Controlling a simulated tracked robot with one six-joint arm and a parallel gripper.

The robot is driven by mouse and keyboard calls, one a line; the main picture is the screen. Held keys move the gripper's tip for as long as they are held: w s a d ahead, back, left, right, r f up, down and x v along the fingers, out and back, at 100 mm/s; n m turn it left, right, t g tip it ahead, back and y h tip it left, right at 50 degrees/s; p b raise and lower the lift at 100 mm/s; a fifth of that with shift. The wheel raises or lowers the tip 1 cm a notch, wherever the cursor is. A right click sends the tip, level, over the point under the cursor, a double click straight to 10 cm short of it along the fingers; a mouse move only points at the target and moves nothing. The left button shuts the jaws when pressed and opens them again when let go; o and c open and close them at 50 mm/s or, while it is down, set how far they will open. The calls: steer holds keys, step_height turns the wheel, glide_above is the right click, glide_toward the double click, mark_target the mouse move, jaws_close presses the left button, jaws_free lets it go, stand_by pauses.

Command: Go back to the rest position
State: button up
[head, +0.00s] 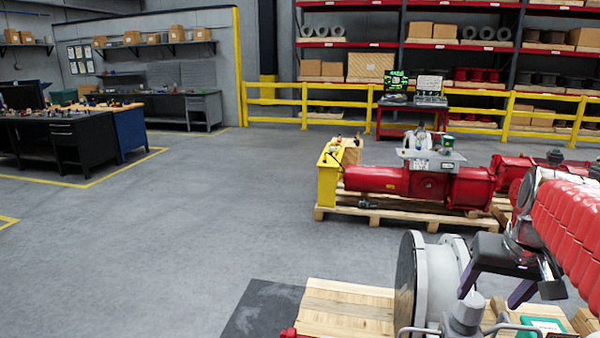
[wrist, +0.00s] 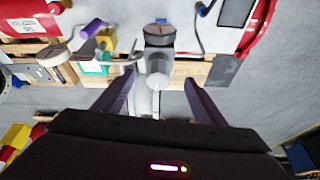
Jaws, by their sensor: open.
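My gripper (head: 490,299) is at the lower right of the head view, with its dark body and purple fingers pointing down. In the wrist view my gripper (wrist: 155,80) has its two fingers spread apart with nothing held between them. A grey valve with a large round flange (head: 408,285) stands on a wooden pallet (head: 345,310) just left of and below the gripper. Its grey stem (head: 467,312) rises near the fingers. In the wrist view a round-topped grey post (wrist: 157,72) shows between the fingers; I cannot tell how far below them it is.
A yellow railing (head: 345,90) and a red table (head: 420,110) stand farther back. Dark workbenches (head: 70,140) are at left. The grey floor (head: 210,220) at centre left is clear.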

steer(key=s+a+f+n, duration=0.1)
steer(key=s+a+f, duration=0.1)
steer(key=s+a, duration=0.2)
steer(key=s+a+f+n+t, duration=0.1)
steer(key=s+a, duration=0.3)
steer(key=a, duration=0.6)
steer(key=s+a+f+n+y, duration=0.1)
steer(key=s+a+f+n, duration=0.1)
steer(key=s+a+f, duration=0.2)
steer(key=a, duration=0.2)
steer(key=shift+a+t, duration=0.3)
steer(key=shift+a, duration=0.1)
steer(key=shift+f, duration=0.1)
steer(key=shift+c, duration=0.4)
stand_by(0.4)
